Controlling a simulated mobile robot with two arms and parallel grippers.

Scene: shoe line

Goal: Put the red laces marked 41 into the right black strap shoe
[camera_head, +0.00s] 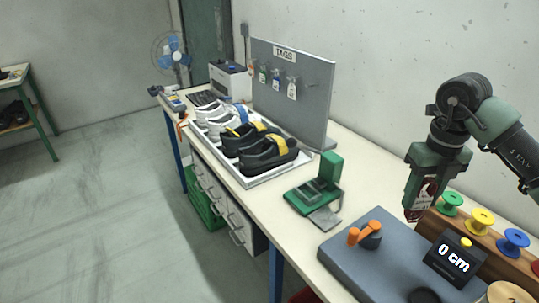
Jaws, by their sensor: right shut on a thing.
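My right gripper (424,178) is shut on a small dark red and white piece (424,196), apparently the red laces; the mark on it is too small to read. It is held above the bench's right part, in front of the spool rack. Two black shoes with yellow straps lie in a white tray (262,179): one nearer and to the right (266,157), the other just behind it to the left (240,141). The gripper is well to the right of both, apart from them. My left gripper is not in view.
White shoes (214,115) share the tray. A grey tag board (318,95) stands behind it. Coloured spools (480,219) and a "0 cm" display (455,261) are at right.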

